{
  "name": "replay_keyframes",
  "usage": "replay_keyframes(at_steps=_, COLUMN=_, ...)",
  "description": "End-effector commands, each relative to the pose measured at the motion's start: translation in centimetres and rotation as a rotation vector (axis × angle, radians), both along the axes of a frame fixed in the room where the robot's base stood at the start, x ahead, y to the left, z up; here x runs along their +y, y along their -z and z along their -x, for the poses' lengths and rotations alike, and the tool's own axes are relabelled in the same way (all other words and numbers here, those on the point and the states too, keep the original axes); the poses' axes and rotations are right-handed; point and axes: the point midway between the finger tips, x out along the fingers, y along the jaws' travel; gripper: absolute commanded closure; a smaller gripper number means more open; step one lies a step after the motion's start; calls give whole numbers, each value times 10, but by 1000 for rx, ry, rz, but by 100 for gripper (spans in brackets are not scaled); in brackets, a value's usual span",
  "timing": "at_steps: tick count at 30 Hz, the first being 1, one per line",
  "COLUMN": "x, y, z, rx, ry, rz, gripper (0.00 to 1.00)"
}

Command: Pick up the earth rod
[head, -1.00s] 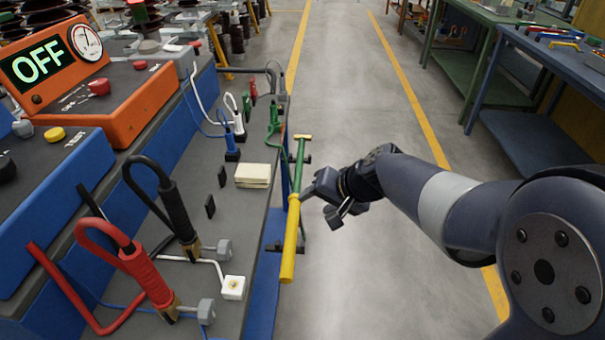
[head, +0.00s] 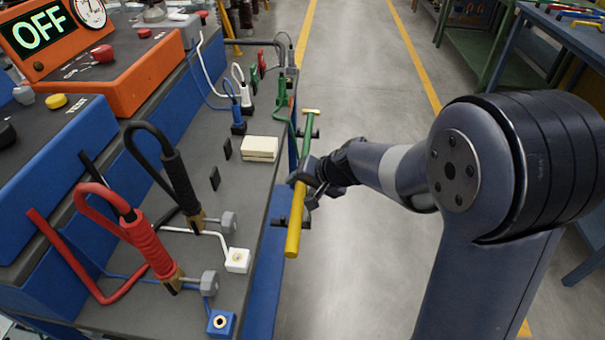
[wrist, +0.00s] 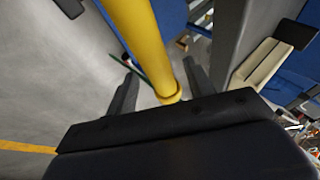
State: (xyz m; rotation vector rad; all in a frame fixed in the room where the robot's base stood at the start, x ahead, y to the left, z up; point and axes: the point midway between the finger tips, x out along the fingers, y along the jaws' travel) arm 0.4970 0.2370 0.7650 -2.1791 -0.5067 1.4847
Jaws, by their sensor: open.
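The earth rod (head: 295,220) has a thick yellow handle, a green upper part and a small yellow crosspiece at its far end. It rests on dark brackets along the right side of the bench. My gripper (head: 308,184) is at the rod's middle, near where yellow meets green. In the wrist view the yellow rod (wrist: 142,45) runs between the two spread fingers of my gripper (wrist: 158,85), with a collar close to the palm. The jaws are open, around the rod but not closed on it. Whether a finger touches it is unclear.
The grey bench top (head: 190,260) holds a red cable probe (head: 150,245), a black one (head: 180,185), a cream block (head: 260,148) and clips with cables. An orange unit (head: 150,75) reads OFF. The floor (head: 355,260) right of the bench is clear.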

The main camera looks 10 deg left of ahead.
Motion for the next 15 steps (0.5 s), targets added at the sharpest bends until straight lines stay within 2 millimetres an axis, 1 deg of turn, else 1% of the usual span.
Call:
replay_keyframes(at_steps=2, x=1, y=2, z=-1, rx=1, ry=-1, rz=0, gripper=50)
replay_keyframes(at_steps=8, x=1, y=2, z=-1, rx=-1, ry=-1, rz=0, gripper=50)
replay_keyframes(at_steps=15, x=1, y=2, z=-1, rx=-1, ry=-1, rz=0, gripper=70)
